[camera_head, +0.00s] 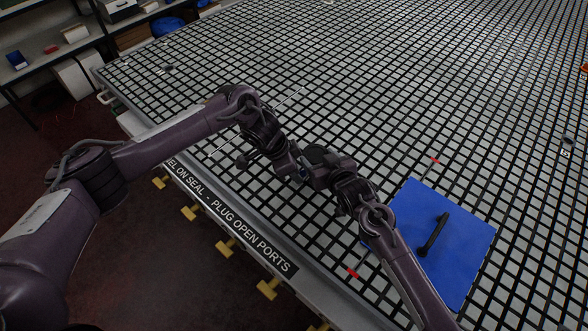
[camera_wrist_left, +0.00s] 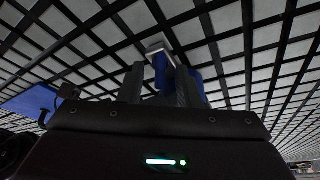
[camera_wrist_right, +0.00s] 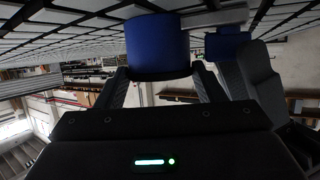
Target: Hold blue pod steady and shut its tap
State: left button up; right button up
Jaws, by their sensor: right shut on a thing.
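The blue pod (camera_wrist_right: 157,45) is a short blue cylinder in the right wrist view. My right gripper (camera_wrist_right: 158,84) is shut on it. A grey bar (camera_wrist_right: 205,18) runs from the pod's side to a smaller blue part (camera_wrist_right: 226,42), which looks like its tap. My left gripper (camera_wrist_left: 162,88) has its fingers apart around a blue piece (camera_wrist_left: 160,76) with a pale grey top; I cannot tell whether they touch it. In the head view the left gripper (camera_head: 297,174) and right gripper (camera_head: 311,174) meet above the grid, and the arms mostly hide the pod.
The gridded table (camera_head: 430,80) spreads wide and mostly clear behind the arms. A blue square panel (camera_head: 465,235) with a black handle (camera_head: 433,236) lies at the right. Small red marks (camera_head: 353,272) lie on the grid. A lettered strip (camera_head: 232,222) and yellow fittings (camera_head: 226,248) line the front edge.

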pick_arm(q)
jog(key=shift+f, duration=0.15)
jog(key=shift+c, duration=0.3)
grip_shut()
